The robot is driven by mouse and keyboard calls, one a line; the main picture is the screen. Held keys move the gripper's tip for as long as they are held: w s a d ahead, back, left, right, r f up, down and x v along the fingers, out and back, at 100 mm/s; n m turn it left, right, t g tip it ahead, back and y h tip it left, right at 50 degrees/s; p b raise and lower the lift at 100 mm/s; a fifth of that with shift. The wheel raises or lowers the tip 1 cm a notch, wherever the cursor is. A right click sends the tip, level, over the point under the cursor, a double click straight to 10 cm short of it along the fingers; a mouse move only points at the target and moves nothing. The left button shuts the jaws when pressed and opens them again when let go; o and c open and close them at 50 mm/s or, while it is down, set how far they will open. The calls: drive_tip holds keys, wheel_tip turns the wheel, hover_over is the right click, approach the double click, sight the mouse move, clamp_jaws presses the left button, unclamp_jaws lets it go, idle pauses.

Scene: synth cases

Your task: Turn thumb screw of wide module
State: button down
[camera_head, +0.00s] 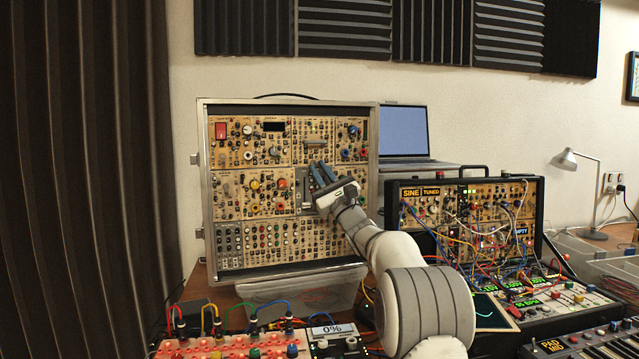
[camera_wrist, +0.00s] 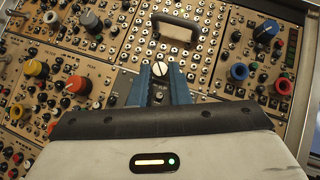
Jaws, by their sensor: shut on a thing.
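A tall case (camera_head: 289,107) of tan panels stands upright against the wall in the head view. My gripper (camera_head: 320,172) reaches up to the middle of its face from the lower right. In the wrist view, my gripper's blue fingers (camera_wrist: 160,76) stand on either side of a pale thumb screw (camera_wrist: 160,69) with a slot across its head, and are shut on it. The slot is tilted. The screw sits at the edge of a panel below a handle (camera_wrist: 176,31). I cannot tell which panel is the wide module.
Knobs, including an orange one (camera_wrist: 78,84) and a blue one (camera_wrist: 239,72), stick out on both sides of the fingers. A smaller case (camera_head: 461,183) with patch cables and a laptop (camera_head: 403,131) stand at right.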

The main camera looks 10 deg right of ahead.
drive_tip(key=m+h, duration=0.1)
drive_tip(key=m+t+h+b, duration=0.1)
drive_tip(key=shift+a+f+m, duration=0.2)
drive_tip(key=shift+m, duration=0.1)
drive_tip(key=shift+r+m+t+h, duration=0.1)
drive_tip(key=shift+m+t+h, duration=0.2)
drive_tip(key=shift+m+h, duration=0.15)
drive_tip(key=c, duration=1.3)
unclamp_jaws()
drive_tip(key=shift+c, duration=0.2)
drive_tip(key=v, duration=0.8)
drive_tip(key=shift+w, duration=0.1)
